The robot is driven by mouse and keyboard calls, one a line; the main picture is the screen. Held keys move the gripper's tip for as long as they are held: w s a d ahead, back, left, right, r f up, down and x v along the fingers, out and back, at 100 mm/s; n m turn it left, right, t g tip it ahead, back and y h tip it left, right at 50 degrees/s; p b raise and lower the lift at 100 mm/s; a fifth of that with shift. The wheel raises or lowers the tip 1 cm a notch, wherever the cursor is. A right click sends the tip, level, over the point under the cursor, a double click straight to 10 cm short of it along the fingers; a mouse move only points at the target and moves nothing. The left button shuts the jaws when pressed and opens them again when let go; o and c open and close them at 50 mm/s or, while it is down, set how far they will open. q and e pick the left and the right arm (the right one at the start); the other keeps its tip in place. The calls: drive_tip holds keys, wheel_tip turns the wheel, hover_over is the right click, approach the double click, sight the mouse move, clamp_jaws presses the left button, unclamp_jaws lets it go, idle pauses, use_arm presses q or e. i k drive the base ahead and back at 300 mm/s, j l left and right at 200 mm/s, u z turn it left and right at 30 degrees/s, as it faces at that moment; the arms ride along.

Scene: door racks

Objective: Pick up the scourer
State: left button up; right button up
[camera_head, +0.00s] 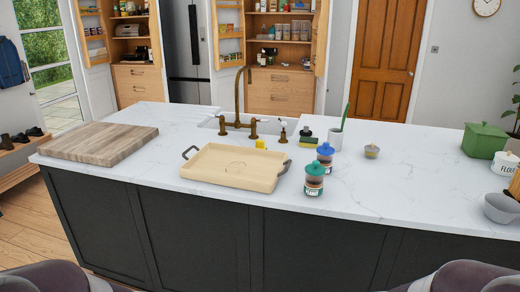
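The likely scourer is a small yellow and dark green block (307,142) on the white worktop, just behind the right end of the tray, in the head view. A dark bottle-like item stands close behind it. A small bright yellow item (260,144) sits in front of the sink; it is too small to tell what it is. Neither of my grippers is in view.
A wooden tray with dark handles (233,179) lies in front of the scourer. The front right worktop is mostly clear.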

sight(259, 144)
drive_tip(key=i+j+z, duration=0.3)
drive_tip(key=i, duration=0.25)
drive_tip(key=i+j+z, duration=0.3)
drive_tip(key=i, duration=0.2)
